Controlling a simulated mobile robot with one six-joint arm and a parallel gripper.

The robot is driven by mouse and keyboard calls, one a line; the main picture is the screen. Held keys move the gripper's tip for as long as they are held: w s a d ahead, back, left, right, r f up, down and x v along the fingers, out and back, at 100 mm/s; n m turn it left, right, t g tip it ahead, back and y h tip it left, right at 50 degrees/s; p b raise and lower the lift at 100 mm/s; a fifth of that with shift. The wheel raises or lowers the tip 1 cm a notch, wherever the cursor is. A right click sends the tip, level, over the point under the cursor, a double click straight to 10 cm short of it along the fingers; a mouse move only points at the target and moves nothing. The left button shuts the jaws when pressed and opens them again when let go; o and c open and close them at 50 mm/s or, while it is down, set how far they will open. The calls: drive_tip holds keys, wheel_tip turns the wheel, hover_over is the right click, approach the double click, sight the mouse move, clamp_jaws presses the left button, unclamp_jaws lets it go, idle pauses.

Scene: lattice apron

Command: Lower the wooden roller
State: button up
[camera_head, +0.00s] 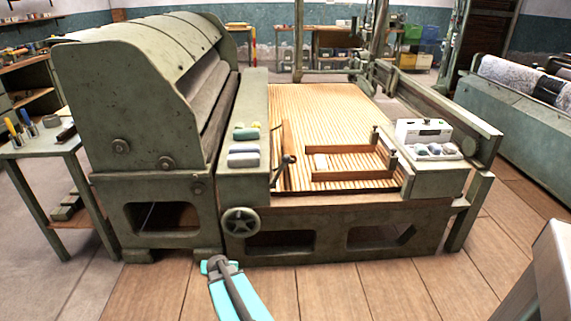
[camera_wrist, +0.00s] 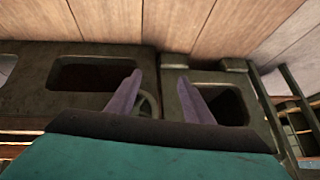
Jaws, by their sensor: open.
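A long brown wooden bar (camera_head: 286,155) lies along the left side of the slatted bed (camera_head: 330,110); it may be the wooden roller, but I cannot tell for sure. A small black lever (camera_head: 284,163) stands beside it. A spoked handwheel (camera_head: 240,221) is on the front of the green machine below. My gripper (camera_head: 217,264) is low in front of the machine, below and left of the handwheel. In the wrist view my gripper (camera_wrist: 159,77) has its two purple fingers apart with nothing between them. The handwheel (camera_wrist: 148,104) shows partly behind the left finger.
A large hooded machine (camera_head: 135,90) stands at left, beside a side table (camera_head: 45,140) with tools. A wooden frame (camera_head: 350,150) lies on the bed. A tray of coloured pieces (camera_head: 432,155) sits at its right corner. The plank floor (camera_head: 340,290) in front is clear.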

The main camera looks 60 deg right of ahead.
drive_tip(key=d+r+m+t+h+b, duration=0.1)
drive_tip(key=d+r+m+t+h, duration=0.1)
drive_tip(key=d+r, duration=0.65)
drive_tip(key=d+r+m+t+h+b, duration=0.1)
drive_tip(key=d+r+m+h+b, duration=0.3)
drive_tip(key=d, duration=0.8)
drive_tip(key=s+d+r+m+t+h, duration=0.1)
drive_tip(key=s+d+r+h, duration=0.1)
drive_tip(key=s+d+r, duration=0.2)
drive_tip(key=s+d+r+t+h, duration=0.1)
drive_tip(key=s+d+r, duration=0.4)
drive_tip(key=d+r, duration=0.6)
wheel_tip(320, 180, up, 2)
drive_tip(key=shift+r+m+h, duration=0.15)
drive_tip(key=shift+m+h, duration=0.25)
drive_tip(key=shift+w+d, duration=0.1)
drive_tip(key=shift+d, duration=0.05)
drive_tip(key=x, duration=1.3)
drive_tip(key=shift+w+d+b, duration=0.15)
drive_tip(key=shift+w+b, duration=0.05)
drive_tip(key=shift+b, duration=0.15)
